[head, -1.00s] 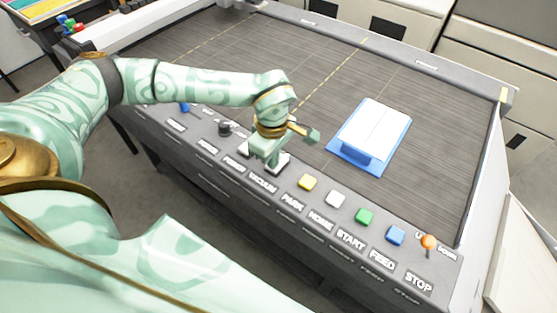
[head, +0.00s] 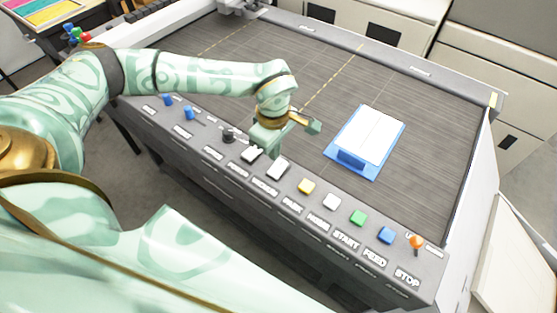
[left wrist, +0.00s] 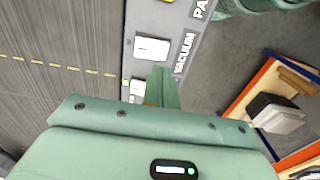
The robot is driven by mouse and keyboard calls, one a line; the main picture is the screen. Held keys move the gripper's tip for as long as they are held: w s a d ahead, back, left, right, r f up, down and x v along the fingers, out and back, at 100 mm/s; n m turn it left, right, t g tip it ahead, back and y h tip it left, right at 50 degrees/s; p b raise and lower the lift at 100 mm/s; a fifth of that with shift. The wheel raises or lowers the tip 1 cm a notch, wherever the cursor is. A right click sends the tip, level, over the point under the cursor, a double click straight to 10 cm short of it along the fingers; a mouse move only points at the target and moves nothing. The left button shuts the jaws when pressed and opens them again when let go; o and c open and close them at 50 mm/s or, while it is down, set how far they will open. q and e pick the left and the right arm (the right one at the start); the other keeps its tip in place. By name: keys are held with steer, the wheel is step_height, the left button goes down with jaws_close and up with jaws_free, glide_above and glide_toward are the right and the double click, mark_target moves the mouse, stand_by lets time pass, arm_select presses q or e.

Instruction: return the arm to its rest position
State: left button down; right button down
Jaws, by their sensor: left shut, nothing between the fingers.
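My left arm (head: 200,75) reaches in from the left over the machine's front control panel. My left gripper (head: 264,146) points down, shut and empty, just above and behind the white power rocker (head: 252,154). The white vacuum rocker (head: 278,169) is in clear view to its right. In the left wrist view the closed fingers (left wrist: 162,88) show beside the panel's VACUUM label, with the vacuum rocker (left wrist: 152,48) beyond them. I cannot tell a touch on the panel. My right gripper is not in view.
A blue tray with white sheets (head: 370,135) lies on the dark bed (head: 320,80). The bed's middle is clear.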

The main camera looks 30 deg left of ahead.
arm_select(q)
steer(key=shift+r, duration=0.3)
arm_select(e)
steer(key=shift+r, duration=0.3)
